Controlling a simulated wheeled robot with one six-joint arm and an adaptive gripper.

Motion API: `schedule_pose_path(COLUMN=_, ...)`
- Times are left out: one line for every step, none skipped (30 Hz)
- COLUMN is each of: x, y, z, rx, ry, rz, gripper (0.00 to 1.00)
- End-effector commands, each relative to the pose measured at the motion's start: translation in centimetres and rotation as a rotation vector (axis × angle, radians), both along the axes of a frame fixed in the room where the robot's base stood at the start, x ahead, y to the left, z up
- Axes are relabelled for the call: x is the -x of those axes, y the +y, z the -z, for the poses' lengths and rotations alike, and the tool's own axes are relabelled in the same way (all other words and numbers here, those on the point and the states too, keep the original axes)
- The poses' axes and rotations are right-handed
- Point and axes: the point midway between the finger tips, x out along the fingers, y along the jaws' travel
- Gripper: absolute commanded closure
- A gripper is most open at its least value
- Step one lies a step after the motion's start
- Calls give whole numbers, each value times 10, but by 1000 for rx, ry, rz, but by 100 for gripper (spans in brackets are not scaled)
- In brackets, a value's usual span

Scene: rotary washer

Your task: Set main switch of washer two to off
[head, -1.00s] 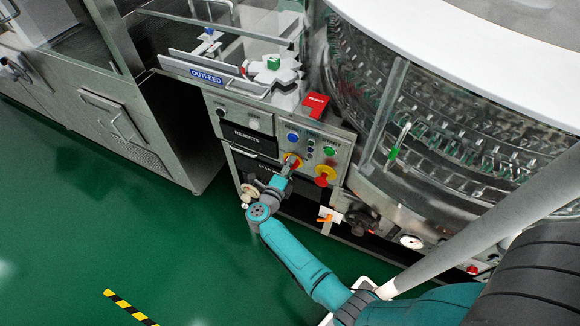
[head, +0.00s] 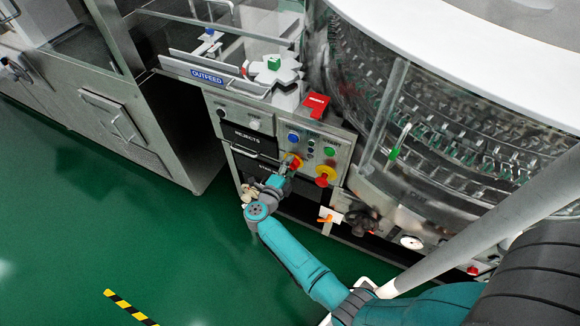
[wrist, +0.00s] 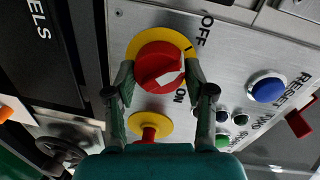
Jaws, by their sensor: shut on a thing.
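The main switch is a red rotary knob (wrist: 150,62) on a yellow round plate, with OFF and ON lettered beside it in the wrist view. A white mark on the knob points toward the lower right, nearer the ON lettering than OFF. My gripper (wrist: 158,78) has one finger on each side of the knob and is shut on it. In the head view the switch's yellow plate (head: 296,160) shows at the tip of my gripper (head: 288,168), which partly hides the knob.
A red button on a yellow base (head: 325,176) sits close beside the switch. Blue (head: 293,138) and green (head: 329,152) buttons are above it. A black handwheel (head: 364,223) and orange-handled valve (head: 327,218) are lower right.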

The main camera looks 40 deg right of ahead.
Motion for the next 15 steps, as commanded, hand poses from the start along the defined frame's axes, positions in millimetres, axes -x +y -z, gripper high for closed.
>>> schedule_pose_path(x=-1, y=0, z=-1, rx=1, ry=1, rz=-1, gripper=81)
schedule_pose_path(x=-1, y=0, z=-1, rx=1, ry=0, rz=-1, gripper=81)
schedule_pose_path(x=-1, y=0, z=-1, rx=1, ry=0, rz=-1, gripper=41)
schedule_pose_path(x=-1, y=0, z=-1, rx=1, ry=0, rz=-1, gripper=34)
schedule_pose_path(x=-1, y=0, z=-1, rx=1, ry=0, rz=-1, gripper=26)
schedule_pose_path(x=0, y=0, z=-1, rx=1, ry=0, rz=0, gripper=21)
schedule_pose_path(x=0, y=0, z=-1, rx=1, ry=0, rz=0, gripper=21)
schedule_pose_path(x=0, y=0, z=-1, rx=1, ry=0, rz=0, gripper=21)
schedule_pose_path(x=0, y=0, z=0, rx=1, ry=0, rz=0, gripper=21)
schedule_pose_path(x=0, y=0, z=0, rx=1, ry=0, rz=0, gripper=21)
schedule_pose_path(x=0, y=0, z=0, rx=1, ry=0, rz=0, gripper=21)
schedule_pose_path(x=0, y=0, z=0, rx=1, ry=0, rz=0, gripper=21)
schedule_pose_path(x=0, y=0, z=0, rx=1, ry=0, rz=0, gripper=21)
schedule_pose_path(x=0, y=0, z=0, rx=1, ry=0, rz=0, gripper=21)
schedule_pose_path(x=0, y=1, z=0, rx=1, ry=0, rz=0, gripper=21)
